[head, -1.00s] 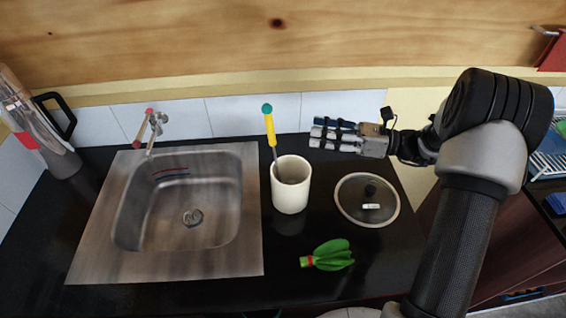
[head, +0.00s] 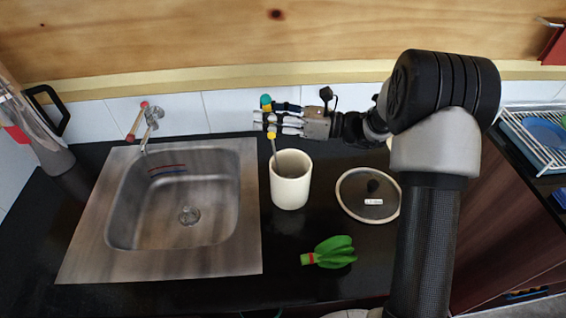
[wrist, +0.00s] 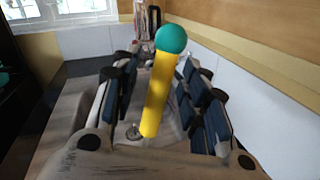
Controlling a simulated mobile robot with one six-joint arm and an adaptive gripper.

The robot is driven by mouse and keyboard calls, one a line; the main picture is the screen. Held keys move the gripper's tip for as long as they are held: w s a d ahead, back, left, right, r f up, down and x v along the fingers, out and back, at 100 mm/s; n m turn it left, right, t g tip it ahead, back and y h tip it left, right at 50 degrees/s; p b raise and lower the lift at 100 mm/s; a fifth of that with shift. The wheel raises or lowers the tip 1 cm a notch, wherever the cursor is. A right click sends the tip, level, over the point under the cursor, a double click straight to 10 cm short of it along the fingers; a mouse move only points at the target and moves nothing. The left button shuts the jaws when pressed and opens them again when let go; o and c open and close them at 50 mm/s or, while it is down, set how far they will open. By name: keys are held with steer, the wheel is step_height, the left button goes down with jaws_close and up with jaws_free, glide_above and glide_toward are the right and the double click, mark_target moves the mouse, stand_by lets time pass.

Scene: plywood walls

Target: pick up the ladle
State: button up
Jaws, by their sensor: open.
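The ladle stands tilted in a white cup (head: 290,188) on the black counter. Its yellow handle (wrist: 159,95) with a teal ball end (wrist: 171,39) rises between my gripper's fingers in the wrist view. In the head view the teal tip (head: 265,100) and grey shaft (head: 274,150) show, with the fingers across the yellow part. My gripper (head: 278,120) is open, level above the cup, its fingers on either side of the handle; it also shows in the wrist view (wrist: 160,110). The ladle's lower end is hidden inside the cup.
A steel sink (head: 190,205) with a tap (head: 146,125) lies left. A round lid (head: 368,196) is right of the cup, and a green object with a red band (head: 332,252) lies in front. A kettle-like jug (head: 40,135) stands far left; the wall is close behind.

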steer(key=shift+c, duration=0.5)
jaws_close()
